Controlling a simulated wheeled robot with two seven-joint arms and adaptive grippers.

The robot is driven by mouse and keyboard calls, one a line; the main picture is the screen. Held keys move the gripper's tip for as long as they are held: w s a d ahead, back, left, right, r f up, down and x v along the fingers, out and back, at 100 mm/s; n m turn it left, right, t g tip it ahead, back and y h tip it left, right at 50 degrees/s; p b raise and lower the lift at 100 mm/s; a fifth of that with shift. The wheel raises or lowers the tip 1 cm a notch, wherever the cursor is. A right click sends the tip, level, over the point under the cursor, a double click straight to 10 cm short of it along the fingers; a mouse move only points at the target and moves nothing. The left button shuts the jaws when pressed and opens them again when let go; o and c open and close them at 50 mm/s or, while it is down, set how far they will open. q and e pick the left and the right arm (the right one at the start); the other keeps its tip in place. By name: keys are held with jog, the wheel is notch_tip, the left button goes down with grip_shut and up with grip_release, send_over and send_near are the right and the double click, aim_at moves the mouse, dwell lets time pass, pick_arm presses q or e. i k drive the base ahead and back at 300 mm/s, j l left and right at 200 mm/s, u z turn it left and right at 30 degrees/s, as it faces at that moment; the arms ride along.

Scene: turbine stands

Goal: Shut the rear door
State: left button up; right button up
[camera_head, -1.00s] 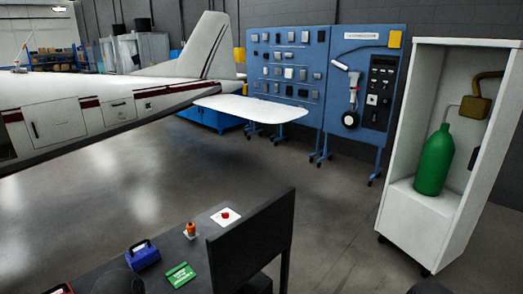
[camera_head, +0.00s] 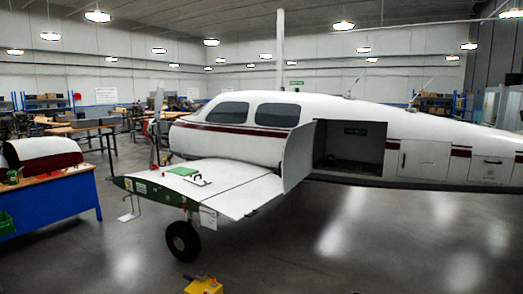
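A white light aircraft (camera_head: 340,112) with dark red stripes stands across the hall. One door (camera_head: 298,157) on its side stands open, swung out toward the wing on the left. The dark opening (camera_head: 348,147) beside it shows a small green sign inside. Farther back on the fuselage, a door panel with a handle (camera_head: 425,160) looks flush and shut. A smaller panel (camera_head: 491,169) farther right also looks shut. Neither of my grippers is in view.
The wing (camera_head: 215,184), with small items on it, juts toward me in front of the open door. A yellow box (camera_head: 203,285) is on the floor below. A blue bench (camera_head: 50,205) stands left. The floor (camera_head: 370,235) at centre right is clear.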

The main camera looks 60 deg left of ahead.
aim_at(296, 162)
jog(key=u, duration=1.65)
jog(key=i+j+u, duration=0.75)
jog(key=j, duration=0.2)
jog(key=i+j+u, duration=0.4)
jog(key=i+z, duration=0.3)
jog(key=i+j+z, duration=0.25)
jog(key=i+l+z, duration=0.15)
jog(key=i+z, duration=0.2)
jog(key=i+l+z, duration=0.1)
jog(key=i+z, duration=0.65)
jog(key=k, duration=0.1)
